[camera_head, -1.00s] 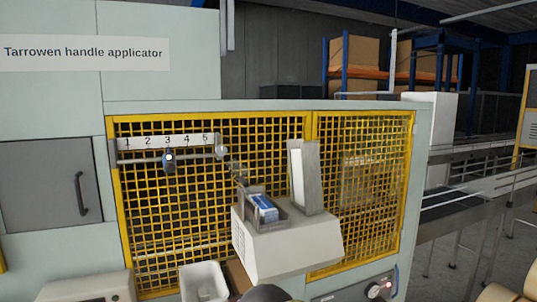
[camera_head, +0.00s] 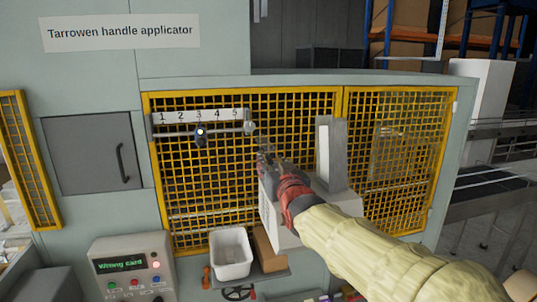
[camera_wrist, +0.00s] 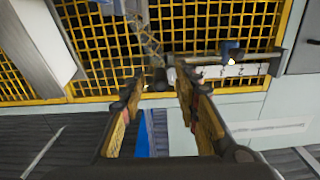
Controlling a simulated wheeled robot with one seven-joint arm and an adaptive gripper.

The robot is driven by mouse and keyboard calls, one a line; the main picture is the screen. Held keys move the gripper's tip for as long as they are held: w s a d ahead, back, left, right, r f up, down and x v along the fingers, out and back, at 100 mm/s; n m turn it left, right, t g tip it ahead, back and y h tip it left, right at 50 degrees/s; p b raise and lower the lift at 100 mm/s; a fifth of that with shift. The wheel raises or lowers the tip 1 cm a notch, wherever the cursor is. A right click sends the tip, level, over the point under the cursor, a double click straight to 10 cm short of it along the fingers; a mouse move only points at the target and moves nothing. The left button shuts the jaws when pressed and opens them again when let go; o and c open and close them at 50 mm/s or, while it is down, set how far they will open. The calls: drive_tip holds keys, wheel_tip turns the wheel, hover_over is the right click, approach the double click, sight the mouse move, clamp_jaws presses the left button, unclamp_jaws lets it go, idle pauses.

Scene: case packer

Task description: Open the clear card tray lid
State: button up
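My gripper (camera_head: 268,160) is in front of the yellow mesh guard, above the pale box (camera_head: 340,203) that carries the card tray. My forearm and hand hide the tray in the head view. In the wrist view the two fingers (camera_wrist: 160,80) are spread apart with nothing between the tips. A grey-framed upright panel (camera_head: 325,155) stands right of the gripper and also shows in the wrist view (camera_wrist: 42,45). I cannot make out the clear lid or tell whether this panel is it.
A yellow mesh guard (camera_head: 225,185) stands close behind the gripper, with a numbered rail (camera_head: 200,117) at left. A white bin (camera_head: 231,253) and a brown box (camera_head: 270,250) are below. A control panel (camera_head: 133,268) reads "Wrong card". A grey door (camera_head: 93,153) is far left.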

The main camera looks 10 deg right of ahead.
sight(267, 154)
drive_tip(key=shift+w+a+p, duration=0.1)
drive_tip(key=shift+w+p, duration=0.6)
drive_tip(key=shift+w, duration=1.8)
drive_tip(key=shift+c, duration=1.4)
clamp_jaws()
